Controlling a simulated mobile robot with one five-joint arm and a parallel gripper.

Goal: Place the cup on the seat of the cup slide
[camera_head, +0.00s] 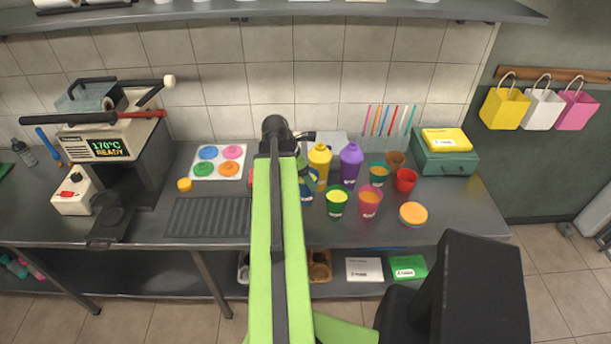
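Several cups stand on the right half of the counter: a green cup (337,203), a pink cup (369,203), a teal cup (378,175), a brown cup (396,161) and a red cup (406,181). A blue object (306,194), perhaps another cup, is partly hidden beside my arm. My green arm reaches straight forward over the counter. Its dark end, my gripper (277,130), is near the back wall, behind and left of the cups. Its fingers cannot be made out, nor whether it holds anything. I cannot pick out the cup slide or its seat.
Yellow (319,165) and purple (350,164) bottles stand just right of my arm. A ribbed dark mat (208,217) and a white tray of coloured lids (219,161) lie left. A hot press (121,145) stands further left. A teal box (445,162) is at right.

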